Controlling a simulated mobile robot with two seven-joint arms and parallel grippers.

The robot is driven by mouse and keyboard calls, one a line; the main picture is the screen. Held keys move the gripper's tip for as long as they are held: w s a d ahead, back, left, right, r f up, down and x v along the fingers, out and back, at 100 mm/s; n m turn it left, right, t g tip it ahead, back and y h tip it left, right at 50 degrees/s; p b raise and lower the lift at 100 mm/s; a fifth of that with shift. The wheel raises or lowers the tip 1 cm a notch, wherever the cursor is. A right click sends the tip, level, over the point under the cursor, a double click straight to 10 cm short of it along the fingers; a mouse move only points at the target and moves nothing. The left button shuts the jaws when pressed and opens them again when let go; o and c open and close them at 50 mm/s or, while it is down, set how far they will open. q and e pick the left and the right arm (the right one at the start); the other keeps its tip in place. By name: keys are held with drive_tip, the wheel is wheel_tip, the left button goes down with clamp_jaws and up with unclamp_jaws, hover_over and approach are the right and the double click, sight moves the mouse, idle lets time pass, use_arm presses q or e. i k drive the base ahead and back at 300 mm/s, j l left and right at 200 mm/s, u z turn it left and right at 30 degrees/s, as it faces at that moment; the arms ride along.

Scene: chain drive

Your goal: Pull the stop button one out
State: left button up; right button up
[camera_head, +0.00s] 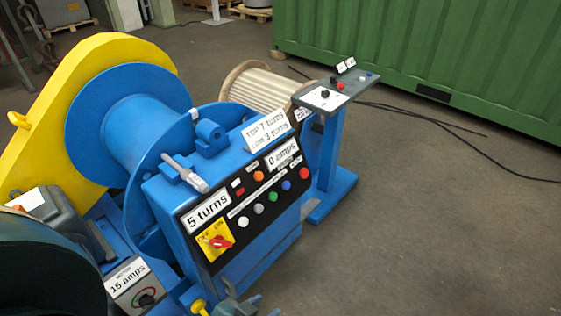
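The blue machine's black control panel (250,205) faces me, with several round buttons in white, grey, green, blue and orange. A red round button (304,173) sits at its right end. A small pedestal (322,97) behind it carries another red button (340,86) and a black knob (325,94). I cannot read which one is stop button one, or tell whether either red button is in or out. What seems to be my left gripper (236,303) shows as grey parts at the bottom edge, below the panel and apart from the buttons. Its fingers are mostly cut off. My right gripper is not in view.
A red rotary switch (217,242) on a yellow plate is at the panel's lower left. A blue drum (135,115) with a yellow guard (105,55) stands at left. A green container (440,50) stands behind. Floor at right is clear except for black cables (425,118).

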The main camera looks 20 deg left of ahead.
sight(303, 173)
drive_tip(key=i+l+u, duration=0.1)
drive_tip(key=i+u, duration=0.15)
drive_tip(key=u, duration=0.15)
drive_tip(key=i+l+u, duration=0.2)
drive_tip(key=u, duration=0.2)
drive_tip(key=i+l+u, duration=0.25)
drive_tip(key=u, duration=0.15)
drive_tip(key=i+l+u, duration=0.35)
drive_tip(key=l+u, duration=0.2)
drive_tip(key=l, duration=0.15)
